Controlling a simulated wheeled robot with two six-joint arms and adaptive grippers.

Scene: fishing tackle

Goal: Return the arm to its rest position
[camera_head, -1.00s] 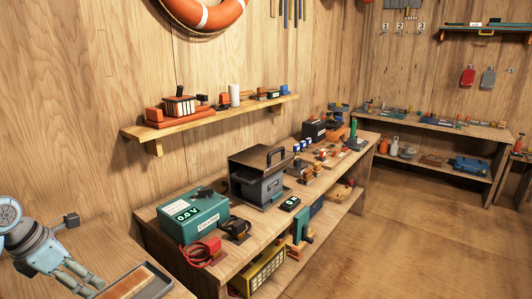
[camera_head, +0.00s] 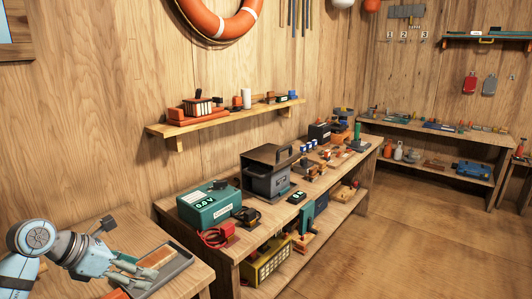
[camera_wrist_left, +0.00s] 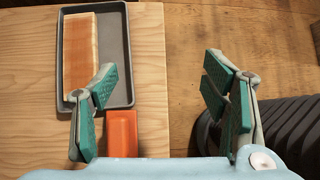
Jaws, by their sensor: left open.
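My left arm comes in from the lower left of the head view. Its gripper (camera_head: 138,273) is open and empty, above the near-left table (camera_head: 188,289) beside a dark tray. In the left wrist view the open gripper (camera_wrist_left: 160,92) has its teal-padded fingers wide apart with nothing between them. The dark tray (camera_wrist_left: 119,50) holds a long tan-orange block (camera_wrist_left: 79,45). The left finger overlaps the block's near end in the picture; I see no grip on it. My right gripper is not in view.
An orange block (camera_wrist_left: 122,132) lies on the table near the tray. A workbench (camera_head: 225,249) to the right carries a teal box (camera_head: 209,207), a dark lidded box (camera_head: 268,181) and small tackle. A wall shelf (camera_head: 222,119) hangs above. Floor at right is clear.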

